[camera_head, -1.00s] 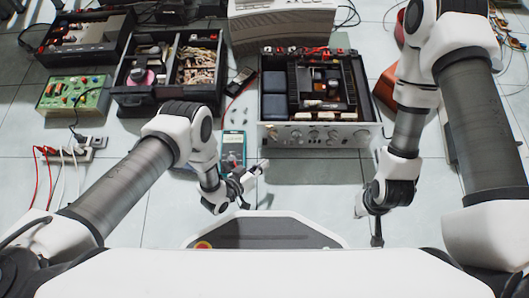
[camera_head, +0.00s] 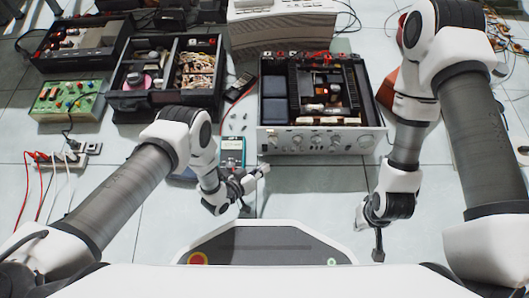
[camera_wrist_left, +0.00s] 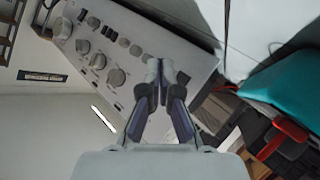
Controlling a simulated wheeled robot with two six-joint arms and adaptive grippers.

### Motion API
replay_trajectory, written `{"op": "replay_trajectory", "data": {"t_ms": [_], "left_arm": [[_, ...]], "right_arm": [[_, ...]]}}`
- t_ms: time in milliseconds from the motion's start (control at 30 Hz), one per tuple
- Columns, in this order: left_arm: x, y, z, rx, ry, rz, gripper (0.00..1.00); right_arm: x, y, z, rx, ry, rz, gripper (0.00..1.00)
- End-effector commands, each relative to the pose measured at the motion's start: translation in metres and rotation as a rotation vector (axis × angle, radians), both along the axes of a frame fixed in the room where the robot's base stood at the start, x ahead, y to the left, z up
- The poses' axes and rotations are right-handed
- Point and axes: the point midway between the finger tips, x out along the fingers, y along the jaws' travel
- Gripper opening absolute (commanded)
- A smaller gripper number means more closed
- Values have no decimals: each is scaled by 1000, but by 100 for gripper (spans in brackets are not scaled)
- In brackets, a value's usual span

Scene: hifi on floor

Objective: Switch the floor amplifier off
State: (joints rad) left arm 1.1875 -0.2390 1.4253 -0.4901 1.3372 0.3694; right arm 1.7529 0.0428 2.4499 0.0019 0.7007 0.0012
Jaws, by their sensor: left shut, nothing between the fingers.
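The floor amplifier (camera_head: 350,143) stands on the floor at the centre of the head view, its top open over dark parts and its silver front facing me. Its front carries several round knobs and smaller controls, which also show in the left wrist view (camera_wrist_left: 95,38). I cannot tell which control is the power switch or how it is set. My left gripper (camera_head: 264,169) is shut and empty, just in front of the amplifier's left front corner. In the left wrist view its fingertips (camera_wrist_left: 160,66) overlap the panel near one end; contact is unclear. My right gripper (camera_head: 378,252) hangs low at right, its fingers unclear.
A teal multimeter (camera_head: 232,150) lies left of the amplifier, partly behind my left wrist. A black parts case (camera_head: 150,103), a green circuit board (camera_head: 68,100) and a power strip (camera_head: 65,160) lie further left. A pale case (camera_head: 280,30) stands behind. Floor between the arms is clear.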

Motion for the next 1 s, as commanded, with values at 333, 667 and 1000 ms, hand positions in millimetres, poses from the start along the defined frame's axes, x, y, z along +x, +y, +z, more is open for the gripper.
{"op": "replay_trajectory", "data": {"t_ms": [333,667,1000], "left_arm": [[36,0,-6,0,-1,0,0],[37,0,-4,-1,1,0,0],[37,0,-4,-1,1,0,0]], "right_arm": [[1,-1,-21,-1,-3,-5,0],[1,-1,-21,0,-4,-5,0],[1,-1,-21,0,-3,-5,0]]}}
